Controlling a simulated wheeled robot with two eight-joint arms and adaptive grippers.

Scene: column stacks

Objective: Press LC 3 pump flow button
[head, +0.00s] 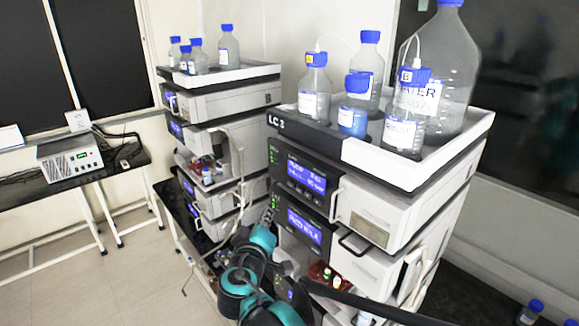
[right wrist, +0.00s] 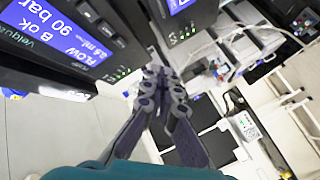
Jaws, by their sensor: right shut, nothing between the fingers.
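The LC 3 stack (head: 272,121) stands right of centre in the head view, its name on the top tray's front edge. Its upper module, the pump (head: 306,178), has a lit blue display and a dark front panel. In the right wrist view the pump display (right wrist: 66,30) reads FLOW and 90 bar, with small dark buttons (right wrist: 104,28) beside it. My right gripper (head: 266,215) is in front of the stack's left side, below the pump display. In the right wrist view the gripper (right wrist: 160,72) is shut and empty, apart from the panel. My left gripper is not in view.
Solvent bottles (head: 316,88) stand in the tray on top of the stack. A second module with a blue display (head: 304,226) sits below the pump. Another stack (head: 215,100) stands to the left. A side table (head: 125,158) holds a grey box. The floor at left is clear.

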